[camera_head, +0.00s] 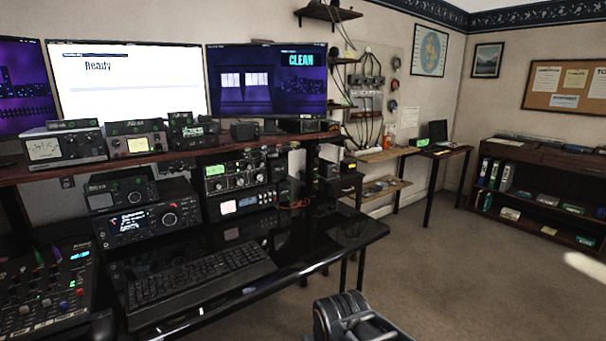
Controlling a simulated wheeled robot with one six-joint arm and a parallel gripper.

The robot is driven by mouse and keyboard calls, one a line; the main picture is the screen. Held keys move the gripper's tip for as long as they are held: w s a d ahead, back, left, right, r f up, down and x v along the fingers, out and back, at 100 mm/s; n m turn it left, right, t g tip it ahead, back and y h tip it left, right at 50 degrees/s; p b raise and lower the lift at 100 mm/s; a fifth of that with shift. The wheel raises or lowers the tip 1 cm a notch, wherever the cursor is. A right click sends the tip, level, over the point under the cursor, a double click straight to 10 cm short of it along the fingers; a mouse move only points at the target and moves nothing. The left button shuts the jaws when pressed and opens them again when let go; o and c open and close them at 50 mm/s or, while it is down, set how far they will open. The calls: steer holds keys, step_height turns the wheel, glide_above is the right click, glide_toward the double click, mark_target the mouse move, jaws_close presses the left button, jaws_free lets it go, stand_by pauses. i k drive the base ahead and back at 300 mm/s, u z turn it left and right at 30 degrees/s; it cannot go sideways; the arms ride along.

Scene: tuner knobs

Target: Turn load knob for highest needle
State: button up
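Several radio sets with knobs stand on and under the desk shelf. Labels and needles are too small to read, so I cannot tell which knob is the load knob. A dark rounded part of my arm shows at the bottom centre, apart from the desk. No gripper fingers show.
A black keyboard (198,283) lies on the glossy desk (335,240), with a mixer (45,293) at far left. Carpet (470,265) is clear to the right, before a bookcase (540,180).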

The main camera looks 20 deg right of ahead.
mark_target(259, 176)
steer(key=z, duration=0.25)
steer(key=i, duration=0.8)
steer(key=u, duration=0.6)
steer(key=i, duration=0.5)
steer(key=u, duration=0.45)
